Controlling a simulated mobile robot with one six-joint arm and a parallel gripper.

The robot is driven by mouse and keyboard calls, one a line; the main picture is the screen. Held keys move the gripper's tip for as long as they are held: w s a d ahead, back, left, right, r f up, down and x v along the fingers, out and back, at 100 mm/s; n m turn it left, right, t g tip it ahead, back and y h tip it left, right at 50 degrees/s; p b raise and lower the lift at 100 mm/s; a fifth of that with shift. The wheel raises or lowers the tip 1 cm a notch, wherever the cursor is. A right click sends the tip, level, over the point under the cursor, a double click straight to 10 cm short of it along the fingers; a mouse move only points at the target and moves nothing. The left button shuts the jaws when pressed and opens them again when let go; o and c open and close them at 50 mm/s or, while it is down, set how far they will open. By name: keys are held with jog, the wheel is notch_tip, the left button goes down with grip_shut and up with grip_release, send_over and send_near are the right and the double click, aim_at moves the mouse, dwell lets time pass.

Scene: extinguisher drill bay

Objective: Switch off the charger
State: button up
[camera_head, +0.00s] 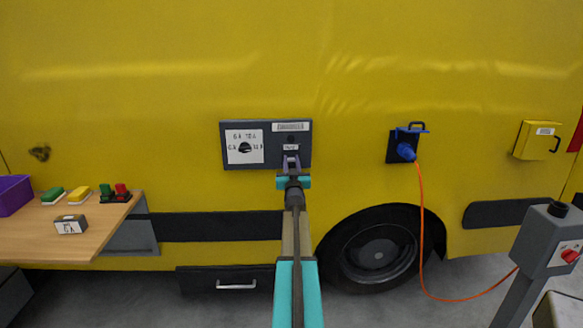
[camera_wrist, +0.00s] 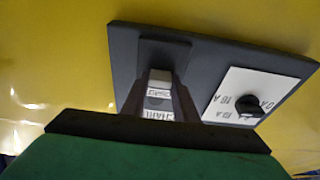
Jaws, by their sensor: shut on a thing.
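A dark charger panel (camera_head: 271,152) is fixed on the yellow vehicle side. It also shows close up in the wrist view (camera_wrist: 222,55). Its left half has a white dial plate with a black knob (camera_head: 245,148), marked with ampere values; the knob also shows in the wrist view (camera_wrist: 249,105). My gripper (camera_head: 291,161) is at the panel's lower right, below a small white label (camera_head: 291,147). In the wrist view my gripper (camera_wrist: 158,92) is shut on a small charger switch part, mostly hidden by the fingers. The switch position cannot be told.
A blue plug (camera_head: 406,152) with an orange cable (camera_head: 424,230) is in a socket to the right. A grey post with a red switch (camera_head: 570,256) stands far right. A wooden table (camera_head: 100,228) with several small blocks stands left. A yellow box (camera_head: 533,140) is further right.

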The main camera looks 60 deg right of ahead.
jog(key=shift+f+h+b, duration=0.15)
jog(key=shift+h+b, duration=0.15)
jog(key=shift+b, duration=1.2)
jog(key=shift+t+b, duration=0.3)
jog(key=shift+b, duration=0.1)
jog(key=o, duration=1.1)
jog(key=shift+c, duration=0.2)
jog(key=shift+a, duration=0.1)
jog(key=b+v, duration=0.2)
jog(key=v, duration=1.1)
jog(key=shift+a+f, duration=0.2)
jog(key=shift+s, duration=0.15)
